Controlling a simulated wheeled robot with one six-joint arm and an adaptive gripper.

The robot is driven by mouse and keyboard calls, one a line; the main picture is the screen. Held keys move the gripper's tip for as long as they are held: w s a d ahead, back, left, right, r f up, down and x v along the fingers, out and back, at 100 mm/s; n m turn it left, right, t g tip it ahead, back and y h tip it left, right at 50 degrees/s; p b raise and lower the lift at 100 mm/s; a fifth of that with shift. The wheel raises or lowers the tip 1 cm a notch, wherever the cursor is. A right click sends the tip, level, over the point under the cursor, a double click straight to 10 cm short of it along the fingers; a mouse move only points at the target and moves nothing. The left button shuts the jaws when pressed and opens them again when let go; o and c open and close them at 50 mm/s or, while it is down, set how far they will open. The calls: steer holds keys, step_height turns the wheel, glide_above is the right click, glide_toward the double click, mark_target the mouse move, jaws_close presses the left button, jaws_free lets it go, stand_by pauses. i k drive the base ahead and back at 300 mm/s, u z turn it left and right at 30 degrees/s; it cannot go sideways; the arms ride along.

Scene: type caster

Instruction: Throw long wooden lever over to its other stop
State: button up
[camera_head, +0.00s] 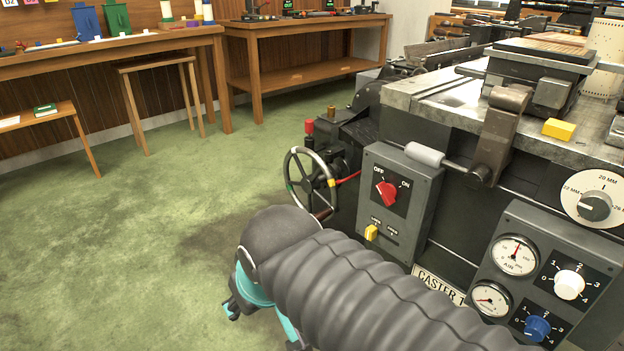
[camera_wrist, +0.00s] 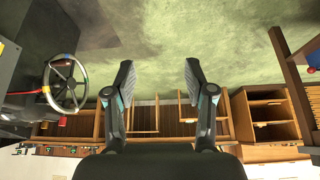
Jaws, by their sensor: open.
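I cannot make out a long wooden lever for certain in either view. The grey type caster (camera_head: 470,130) fills the right of the head view. Its handwheel (camera_head: 311,182), with a small brown handle, is on the near left end, beside a red knob (camera_head: 309,127). The handwheel also shows at the left of the wrist view (camera_wrist: 66,85). My gripper (camera_wrist: 158,80) is open and empty, its two fingers wide apart over the floor. In the head view my ribbed arm hides most of it and part of the caster's lower front.
A grey switch box (camera_head: 399,207) with a red OFF/ON knob and a gauge panel (camera_head: 543,275) stick out from the caster's front. A yellow block (camera_head: 559,129) lies on its top. Wooden benches (camera_head: 305,82) stand along the back wall. The green floor (camera_head: 130,220) at left is clear.

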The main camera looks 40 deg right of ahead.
mark_target(525, 31)
steer(key=z, duration=2.6)
steer(key=k, duration=0.3)
steer(key=u, duration=1.85)
steer(key=i, duration=4)
steer(key=z, duration=1.2)
steer(key=i, duration=1.4)
steer(key=z, duration=1)
